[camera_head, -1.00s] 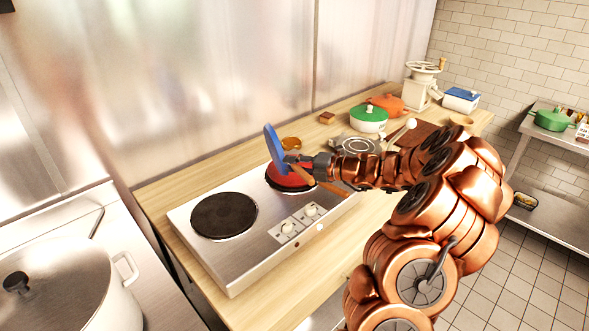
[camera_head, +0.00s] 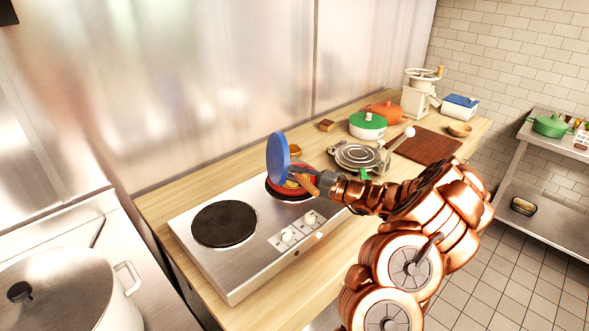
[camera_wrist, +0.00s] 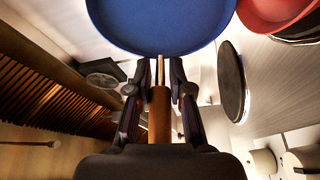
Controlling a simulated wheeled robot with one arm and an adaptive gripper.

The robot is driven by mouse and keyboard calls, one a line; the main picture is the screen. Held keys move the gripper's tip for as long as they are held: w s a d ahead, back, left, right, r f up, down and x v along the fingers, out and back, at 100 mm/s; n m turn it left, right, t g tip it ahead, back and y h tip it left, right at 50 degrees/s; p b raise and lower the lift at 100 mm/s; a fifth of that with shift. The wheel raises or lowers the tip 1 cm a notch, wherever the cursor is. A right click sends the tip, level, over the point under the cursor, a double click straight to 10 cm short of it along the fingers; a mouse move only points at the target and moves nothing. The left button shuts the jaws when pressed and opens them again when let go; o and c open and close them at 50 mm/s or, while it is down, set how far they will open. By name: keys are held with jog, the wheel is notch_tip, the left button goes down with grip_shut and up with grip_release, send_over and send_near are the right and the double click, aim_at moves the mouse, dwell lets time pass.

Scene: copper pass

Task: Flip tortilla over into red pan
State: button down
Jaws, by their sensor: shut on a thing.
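My gripper (camera_head: 318,181) is shut on the wooden handle (camera_wrist: 159,118) of a blue pan (camera_head: 278,160). In the head view the blue pan is tipped nearly upright above the red pan (camera_head: 274,190), which sits on the right burner. In the wrist view the blue pan (camera_wrist: 160,25) fills the top middle, and part of the red pan (camera_wrist: 275,12) shows at upper right. A small yellowish patch (camera_head: 291,184) shows at the red pan, beside the blue pan; it may be the tortilla, but I cannot tell clearly. Most of the red pan's inside is hidden.
The left burner (camera_head: 224,223) of the steel hotplate (camera_head: 250,262) is bare. A small orange-brown bowl (camera_head: 294,150) stands behind the red pan. A metal press (camera_head: 357,156), a green-lidded pot (camera_head: 367,126) and a brown board (camera_head: 428,146) lie farther right. A large pot (camera_head: 75,290) stands at lower left.

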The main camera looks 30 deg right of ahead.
jog(key=shift+s+d+f+m+t+y+p, duration=0.15)
jog(key=shift+d+f+m+t+p, duration=0.15)
jog(key=shift+d+m+t, duration=0.55)
jog(key=shift+s+d+f+m+t+y+p, duration=0.25)
jog(key=shift+d+m+t, duration=0.3)
jog(key=shift+m+t, duration=0.45)
jog(key=shift+w+f, duration=0.1)
jog(key=shift+w, duration=0.05)
notch_tip(320, 180, up, 6)
jog(key=a, duration=0.2)
jog(key=shift+w, duration=0.15)
jog(key=shift+r, duration=0.2)
